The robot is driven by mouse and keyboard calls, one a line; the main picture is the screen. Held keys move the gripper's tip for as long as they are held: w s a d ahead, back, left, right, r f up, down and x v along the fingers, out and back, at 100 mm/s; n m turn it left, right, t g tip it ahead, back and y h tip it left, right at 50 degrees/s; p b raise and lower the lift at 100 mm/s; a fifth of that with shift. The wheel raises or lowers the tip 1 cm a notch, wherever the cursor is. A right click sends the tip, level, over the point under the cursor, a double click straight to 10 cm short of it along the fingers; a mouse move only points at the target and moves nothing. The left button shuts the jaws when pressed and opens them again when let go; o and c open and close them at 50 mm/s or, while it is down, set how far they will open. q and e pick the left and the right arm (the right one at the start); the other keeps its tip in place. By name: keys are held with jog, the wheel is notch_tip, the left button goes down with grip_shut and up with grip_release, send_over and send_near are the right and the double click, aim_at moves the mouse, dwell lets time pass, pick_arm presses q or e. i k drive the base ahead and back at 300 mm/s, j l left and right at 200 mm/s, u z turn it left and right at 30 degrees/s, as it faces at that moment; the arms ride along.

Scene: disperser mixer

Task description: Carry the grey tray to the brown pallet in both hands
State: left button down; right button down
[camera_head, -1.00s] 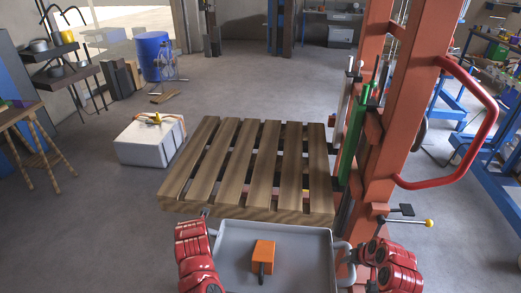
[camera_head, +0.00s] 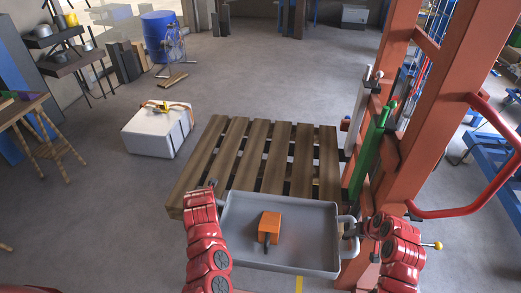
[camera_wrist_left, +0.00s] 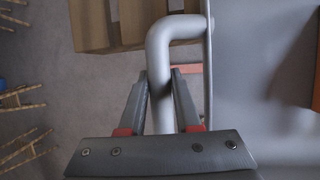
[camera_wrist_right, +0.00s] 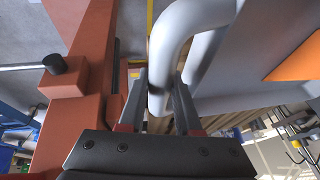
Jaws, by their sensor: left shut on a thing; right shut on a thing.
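The grey tray (camera_head: 312,228) is held level in front of me with an orange block-shaped object (camera_head: 270,225) on it. The brown slatted pallet (camera_head: 250,150) lies just beyond. The tray's far edge overlaps the pallet's near part in the head view; the height gap cannot be told. My left gripper (camera_head: 212,188) is shut on the tray's left handle; its fingers straddle the bent grey tube (camera_wrist_left: 158,55) in the left wrist view. My right gripper (camera_head: 352,228) is shut on the right handle; its fingers straddle that tube (camera_wrist_right: 178,35) in the right wrist view.
An orange-red lifter column (camera_head: 430,100) with a green cylinder (camera_head: 368,150) and a red bar handle (camera_head: 480,205) stands close by my right arm. A white box (camera_head: 157,131) sits on the floor left of the pallet. The floor left of the pallet's near end is clear.

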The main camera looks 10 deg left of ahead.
aim_at(253, 177)
jog(key=i+j, duration=0.35)
jog(key=i, duration=0.15)
jog(key=i+j, duration=0.4)
jog(key=i, duration=0.1)
